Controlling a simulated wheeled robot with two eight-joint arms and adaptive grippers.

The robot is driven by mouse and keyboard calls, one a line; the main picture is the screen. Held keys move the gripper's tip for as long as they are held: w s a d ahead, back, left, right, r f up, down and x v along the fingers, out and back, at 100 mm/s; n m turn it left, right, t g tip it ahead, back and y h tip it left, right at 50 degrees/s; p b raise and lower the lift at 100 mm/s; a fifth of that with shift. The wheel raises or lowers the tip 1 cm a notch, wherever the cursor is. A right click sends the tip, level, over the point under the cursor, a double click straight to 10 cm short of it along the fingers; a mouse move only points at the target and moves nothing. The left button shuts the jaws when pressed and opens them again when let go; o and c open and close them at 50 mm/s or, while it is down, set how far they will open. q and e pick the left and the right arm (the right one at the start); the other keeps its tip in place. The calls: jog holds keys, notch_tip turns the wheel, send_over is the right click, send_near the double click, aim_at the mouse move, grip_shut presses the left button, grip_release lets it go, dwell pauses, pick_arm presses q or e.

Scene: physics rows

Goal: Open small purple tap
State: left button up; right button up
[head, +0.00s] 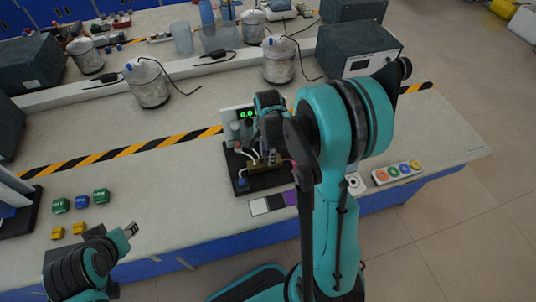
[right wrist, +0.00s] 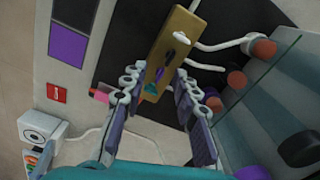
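A brass block (right wrist: 172,45) carries small taps and is fixed on a black board. Contact cannot be told. In the head view the block (head: 266,177) is partly hidden by my right arm. My left gripper (head: 130,230) is at lower left, away from the taps.
White tubes and a digital display (head: 247,114) stand around the taps. A clear panel (right wrist: 262,75) is close to the right finger. A pad with coloured buttons (head: 397,172) lies to the right. Green cubes (head: 100,195) and yellow cubes (head: 79,228) lie at left.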

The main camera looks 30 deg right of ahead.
jog(key=shift+r, duration=0.1)
notch_tip(320, 180, up, 12)
dwell(0.4)
dwell(0.4)
jog(key=s+a+r+n+t, duration=0.2)
jog(key=s+a+n+t, duration=0.5)
jog(key=n, duration=1)
jog(key=s+a, duration=0.3)
jog(key=s, duration=0.1)
jog(key=shift+a+r+n, duration=0.3)
jog(key=shift+a+r, duration=0.05)
dwell(0.6)
